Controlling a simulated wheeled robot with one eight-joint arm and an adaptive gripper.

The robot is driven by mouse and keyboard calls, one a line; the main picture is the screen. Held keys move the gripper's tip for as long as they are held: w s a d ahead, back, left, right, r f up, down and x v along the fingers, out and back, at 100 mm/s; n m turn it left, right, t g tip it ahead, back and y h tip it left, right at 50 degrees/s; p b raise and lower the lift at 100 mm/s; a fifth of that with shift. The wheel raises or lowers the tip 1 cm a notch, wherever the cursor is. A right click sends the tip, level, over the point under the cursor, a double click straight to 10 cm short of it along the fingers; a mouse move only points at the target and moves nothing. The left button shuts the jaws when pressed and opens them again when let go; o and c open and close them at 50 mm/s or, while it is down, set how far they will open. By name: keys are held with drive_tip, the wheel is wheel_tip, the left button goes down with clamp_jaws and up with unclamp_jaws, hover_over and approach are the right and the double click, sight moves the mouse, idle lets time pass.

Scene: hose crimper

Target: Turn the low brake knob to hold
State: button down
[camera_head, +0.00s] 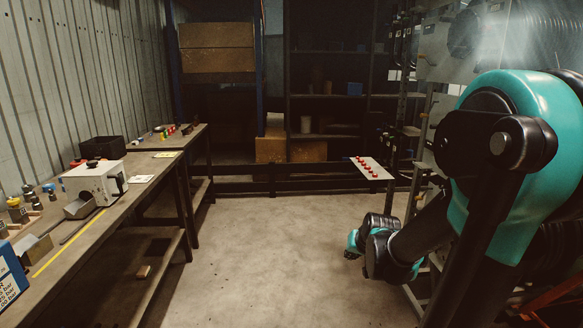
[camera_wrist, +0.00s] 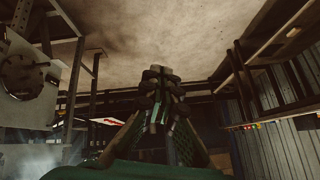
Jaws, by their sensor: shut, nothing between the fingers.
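I cannot make out a low brake knob for certain in either view. My gripper (camera_wrist: 160,75) is shut and empty in the middle of the wrist view, its fingers together and touching nothing. In the head view my arm reaches down at the right and its far end is low over the floor, apart from the bench; the fingers are hard to make out there. A grey machine panel with a dark round part (camera_wrist: 22,72) shows at the left of the wrist view, away from my gripper. My arm hides part of the right side in the head view.
A long workbench (camera_head: 50,262) runs along the left wall, with a white boxy device (camera_head: 90,187) on it. A white plate with red knobs (camera_head: 371,168) stands out from the right-hand racks. Shelves with boxes line the back. The middle floor (camera_head: 270,240) is clear.

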drive_tip(key=s+d+f+n+g+h, duration=0.2)
drive_tip(key=d+f+n+h, duration=0.15)
drive_tip(key=d, duration=0.35)
drive_tip(key=w+d+f+n+h, duration=0.3)
drive_tip(key=w+d+f+n, duration=0.1)
drive_tip(key=w+d, duration=0.65)
drive_tip(key=w+d+f+n+h, duration=0.3)
drive_tip(key=w+d+f, duration=0.1)
drive_tip(key=w+d, duration=0.7)
drive_tip(key=w+d+f+n+g+h, duration=0.1)
drive_tip(key=w+d+f+n+h, duration=0.15)
drive_tip(key=d+f, duration=0.75)
drive_tip(key=w+d+f+n+h, duration=0.15)
drive_tip(key=d+f+n, duration=0.25)
drive_tip(key=d+f, duration=0.55)
drive_tip(key=d, duration=0.6)
drive_tip(key=shift+d+f, duration=0.15)
drive_tip(key=shift+d, duration=0.1)
